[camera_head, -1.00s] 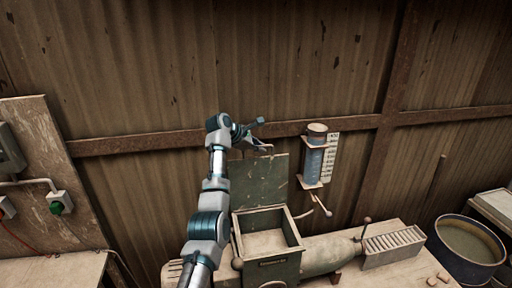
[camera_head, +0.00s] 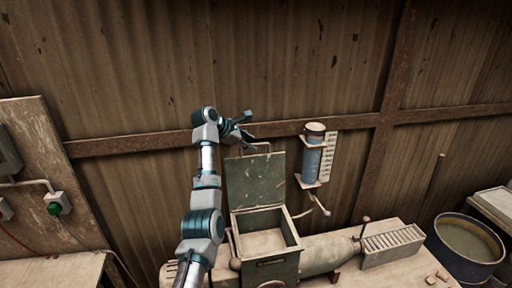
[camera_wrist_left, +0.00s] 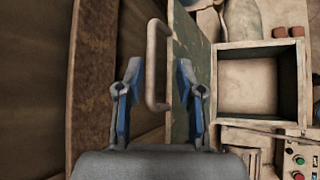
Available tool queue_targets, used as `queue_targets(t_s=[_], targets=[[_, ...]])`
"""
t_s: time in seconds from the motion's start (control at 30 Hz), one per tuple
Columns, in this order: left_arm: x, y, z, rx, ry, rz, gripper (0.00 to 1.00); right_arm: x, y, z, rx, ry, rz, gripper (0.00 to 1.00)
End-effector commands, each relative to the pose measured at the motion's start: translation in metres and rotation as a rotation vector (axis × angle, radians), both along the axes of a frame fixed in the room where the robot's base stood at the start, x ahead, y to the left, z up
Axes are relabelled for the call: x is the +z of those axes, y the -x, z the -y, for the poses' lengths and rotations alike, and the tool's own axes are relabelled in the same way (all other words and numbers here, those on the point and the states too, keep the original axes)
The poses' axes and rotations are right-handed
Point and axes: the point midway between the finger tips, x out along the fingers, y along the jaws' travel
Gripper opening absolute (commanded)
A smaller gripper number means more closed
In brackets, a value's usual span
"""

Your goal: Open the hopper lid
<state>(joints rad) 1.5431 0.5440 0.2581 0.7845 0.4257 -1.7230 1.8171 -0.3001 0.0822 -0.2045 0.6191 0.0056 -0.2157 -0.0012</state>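The green hopper lid (camera_head: 255,180) stands raised and upright at the back edge of the open hopper (camera_head: 264,240). In the left wrist view the lid (camera_wrist_left: 190,45) shows nearly edge-on, with its grey bar handle (camera_wrist_left: 152,60) on the left side. My left gripper (camera_head: 243,133) is by the top left of the lid, close to the handle. In the left wrist view its fingers (camera_wrist_left: 158,85) are spread apart, with the handle showing between them; they do not close on it. Whether a finger touches the lid I cannot tell. My right gripper is out of view.
A blue sight cylinder with a scale (camera_head: 313,155) hangs on the wall right of the lid. A ribbed tray (camera_head: 392,246) and a round tub (camera_head: 466,243) lie farther right. The corrugated wall (camera_head: 150,60) rises close behind the lid.

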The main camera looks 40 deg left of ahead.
Motion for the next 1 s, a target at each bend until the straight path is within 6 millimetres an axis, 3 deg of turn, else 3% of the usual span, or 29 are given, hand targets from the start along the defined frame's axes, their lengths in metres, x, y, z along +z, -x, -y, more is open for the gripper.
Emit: queue_targets(t_s=[0.2, 0.33, 1.0], targets=[[0.03, 0.034, -0.013, 0.001, 0.002, 0.001, 0.37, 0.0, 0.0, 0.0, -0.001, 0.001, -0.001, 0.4], [0.039, 0.045, -0.017, 0.0, 0.002, -0.002, 0.37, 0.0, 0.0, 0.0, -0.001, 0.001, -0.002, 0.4], [0.044, 0.051, -0.018, -0.001, 0.003, -0.003, 0.37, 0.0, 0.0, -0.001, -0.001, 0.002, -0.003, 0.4]])
